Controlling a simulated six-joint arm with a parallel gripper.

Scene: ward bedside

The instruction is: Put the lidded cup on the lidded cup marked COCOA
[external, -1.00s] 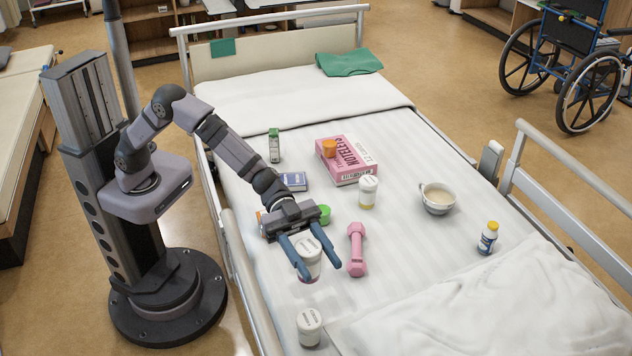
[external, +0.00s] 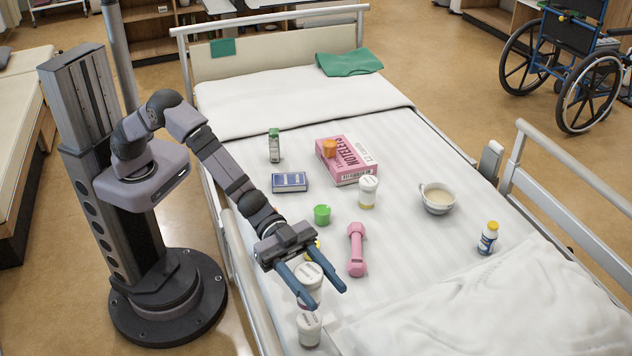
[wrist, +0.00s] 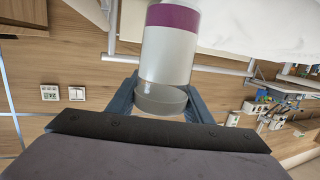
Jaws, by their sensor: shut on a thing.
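My gripper (external: 315,287) is shut on a white lidded cup (external: 308,276), which also shows in the wrist view (wrist: 170,52) with a purple band. The held cup looks upright, its lid between the fingers. A second white lidded cup (external: 309,330) stands on the bed near the front edge of the external view. The held cup appears just behind and above it; I cannot tell whether they touch. A third lidded cup (external: 368,192) with a yellow band stands farther back. The lid lettering is too small to read, so I cannot tell which is COCOA.
A pink dumbbell (external: 357,250) lies right of my gripper. The bed rail (external: 246,285) runs along the left.

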